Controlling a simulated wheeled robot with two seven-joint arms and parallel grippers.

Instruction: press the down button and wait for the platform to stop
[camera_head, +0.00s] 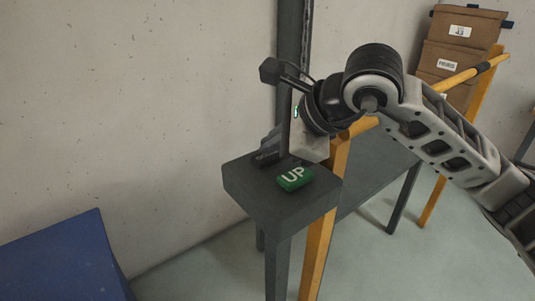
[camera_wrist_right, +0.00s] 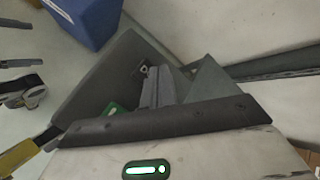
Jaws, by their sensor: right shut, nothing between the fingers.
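A dark grey control box (camera_head: 280,207) stands on a post, with a green button marked UP (camera_head: 295,178) on its top. Part of the green button also shows in the wrist view (camera_wrist_right: 114,109). My right gripper (camera_head: 266,158) points down, with its shut, empty fingers at the box top, left of the UP button. In the wrist view the right gripper (camera_wrist_right: 156,88) is partly hidden by its own housing. I cannot make out a down button; the fingers cover that part of the box. I cannot tell whether they touch it. The left gripper is not in view.
A blue object (camera_head: 65,260) is at the lower left. A yellow rail (camera_head: 455,80) and stacked brown bins (camera_head: 460,45) are at the right, behind my right arm. A dark upright post (camera_head: 292,40) stands against the pale wall behind the control box.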

